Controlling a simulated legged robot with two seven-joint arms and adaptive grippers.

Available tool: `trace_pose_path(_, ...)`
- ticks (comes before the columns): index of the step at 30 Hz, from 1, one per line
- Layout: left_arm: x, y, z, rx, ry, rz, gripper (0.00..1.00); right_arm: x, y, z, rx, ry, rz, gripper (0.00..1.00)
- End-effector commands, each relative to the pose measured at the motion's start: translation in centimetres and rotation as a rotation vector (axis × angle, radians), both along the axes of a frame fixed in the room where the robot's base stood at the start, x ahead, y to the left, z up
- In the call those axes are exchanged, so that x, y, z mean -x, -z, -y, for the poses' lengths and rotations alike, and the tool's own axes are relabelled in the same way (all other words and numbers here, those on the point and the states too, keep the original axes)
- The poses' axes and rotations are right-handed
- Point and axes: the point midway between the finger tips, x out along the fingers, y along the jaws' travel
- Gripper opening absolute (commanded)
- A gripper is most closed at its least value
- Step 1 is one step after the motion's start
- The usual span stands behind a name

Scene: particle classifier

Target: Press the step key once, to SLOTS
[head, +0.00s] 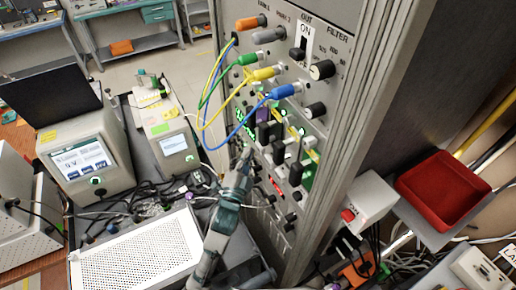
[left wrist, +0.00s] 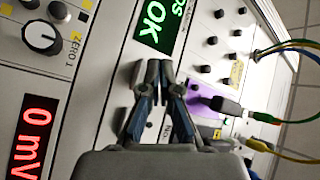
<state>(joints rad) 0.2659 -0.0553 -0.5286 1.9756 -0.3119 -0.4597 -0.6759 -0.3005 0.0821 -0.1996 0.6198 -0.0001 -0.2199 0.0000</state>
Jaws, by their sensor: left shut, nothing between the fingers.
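The instrument rack (head: 330,118) stands in the middle of the head view, its panel full of knobs, plugs and small displays. My left gripper (head: 245,156) is at the lower part of this panel, fingers toward it. In the left wrist view its fingers (left wrist: 153,70) are shut and empty, beside a green display (left wrist: 160,25) reading "OK". I cannot single out the step key; the fingers and gripper body hide part of the panel. I cannot tell whether the fingertips touch it. My right gripper is not in view.
Yellow, green and blue cables (head: 213,90) loop out from the panel close above my left gripper. A red tray (head: 443,190) is right of the rack. A white perforated box (head: 138,252) lies left of my left arm. A red display (left wrist: 33,138) reads "0 mV".

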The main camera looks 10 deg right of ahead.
Motion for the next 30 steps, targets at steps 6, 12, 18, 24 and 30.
trace_pose_path(6,-0.18,-0.2,0.58,0.0,0.001,-0.001,0.0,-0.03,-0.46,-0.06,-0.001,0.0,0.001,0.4)
trace_pose_path(12,-0.2,-0.15,0.66,0.0,0.0,0.0,0.0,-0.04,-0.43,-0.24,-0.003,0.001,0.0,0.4)
trace_pose_path(18,-0.21,-0.14,0.67,0.0,0.0,0.0,0.0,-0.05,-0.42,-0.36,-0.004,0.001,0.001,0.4)
trace_pose_path(24,-0.29,-0.16,0.85,0.0,0.0,0.0,0.0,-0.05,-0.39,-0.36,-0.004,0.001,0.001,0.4)
trace_pose_path(30,-0.38,-0.16,1.07,0.0,0.0,0.0,0.0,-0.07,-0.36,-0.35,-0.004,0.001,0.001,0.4)
